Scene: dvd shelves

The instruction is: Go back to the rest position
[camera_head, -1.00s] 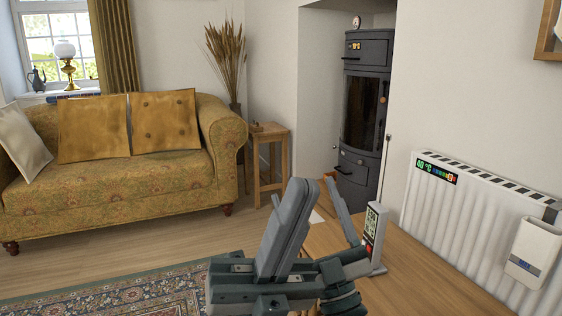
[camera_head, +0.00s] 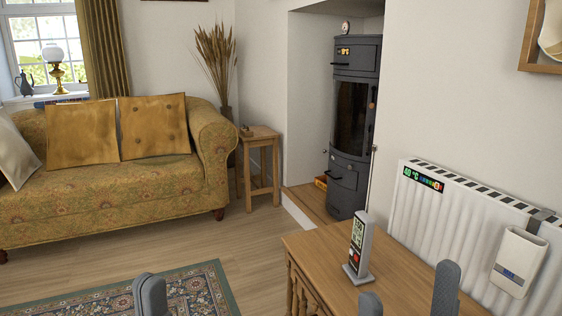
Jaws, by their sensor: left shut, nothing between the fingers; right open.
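My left gripper (camera_head: 150,294) shows at the bottom edge, left of the middle, in front of the rug. Its fingertips are together and hold nothing. My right gripper (camera_head: 408,297) is at the bottom right, in front of the wooden table. Its two fingertips stand wide apart with nothing between them. Only the fingertips of both grippers show; the rest is below the picture.
A white radiator (camera_head: 440,228) is on the right wall. A sofa (camera_head: 110,198), side table (camera_head: 258,136) and dark stove (camera_head: 352,125) stand farther back. Floor (camera_head: 240,245) is clear left of the table.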

